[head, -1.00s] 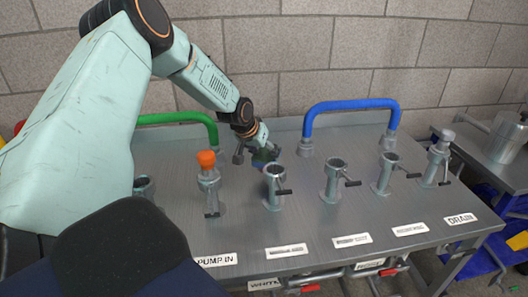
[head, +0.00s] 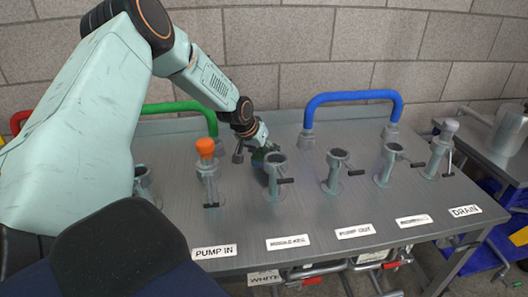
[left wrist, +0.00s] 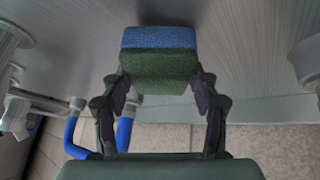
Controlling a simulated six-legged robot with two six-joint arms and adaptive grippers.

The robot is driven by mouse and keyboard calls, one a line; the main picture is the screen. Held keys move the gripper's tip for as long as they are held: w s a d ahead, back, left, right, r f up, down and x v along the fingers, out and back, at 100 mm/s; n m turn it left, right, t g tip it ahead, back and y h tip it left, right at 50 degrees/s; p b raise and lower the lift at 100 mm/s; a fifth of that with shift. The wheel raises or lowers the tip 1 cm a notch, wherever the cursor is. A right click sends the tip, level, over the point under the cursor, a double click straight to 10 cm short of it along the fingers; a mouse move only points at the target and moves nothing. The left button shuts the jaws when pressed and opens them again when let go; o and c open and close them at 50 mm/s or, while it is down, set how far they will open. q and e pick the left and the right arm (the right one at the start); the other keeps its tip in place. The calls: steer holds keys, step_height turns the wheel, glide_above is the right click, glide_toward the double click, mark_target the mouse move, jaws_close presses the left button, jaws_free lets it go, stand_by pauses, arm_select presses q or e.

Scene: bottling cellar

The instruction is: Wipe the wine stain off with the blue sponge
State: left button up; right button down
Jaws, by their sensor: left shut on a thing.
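The blue sponge (left wrist: 158,38), with a green lower layer, is held between the two fingers of my left gripper (left wrist: 161,88) in the left wrist view. Its blue side faces the grey metal bench top (left wrist: 245,60); I cannot tell whether it touches. In the head view my left gripper (head: 258,146) is low over the bench, behind a metal valve post (head: 275,180) that partly hides the sponge. I cannot make out a wine stain in either current view. My right gripper is not in view.
Several valve posts with side handles stand along the bench, one with an orange cap (head: 205,147). A green hose (head: 178,107) and a blue hose (head: 352,97) arch at the back before a block wall. Labels line the front edge. Bare bench lies between the posts.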

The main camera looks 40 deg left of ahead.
mark_target(262, 149)
arm_select(q)
steer(key=shift+w+f, duration=0.1)
steer(key=shift+f, duration=0.1)
steer(key=shift+f+b, duration=0.7)
steer(key=shift+b, duration=0.05)
steer(key=shift+w+a+f+b, duration=0.15)
steer(key=shift+w+a+b, duration=0.15)
steer(key=shift+b, duration=0.65)
steer(key=a+b, duration=0.1)
steer(key=b, duration=0.1)
steer(key=w+a+b, duration=0.1)
steer(key=b, duration=0.1)
steer(key=shift+w+a+r, duration=0.1)
steer(key=shift+w+r, duration=0.1)
steer(key=shift+w, duration=0.1)
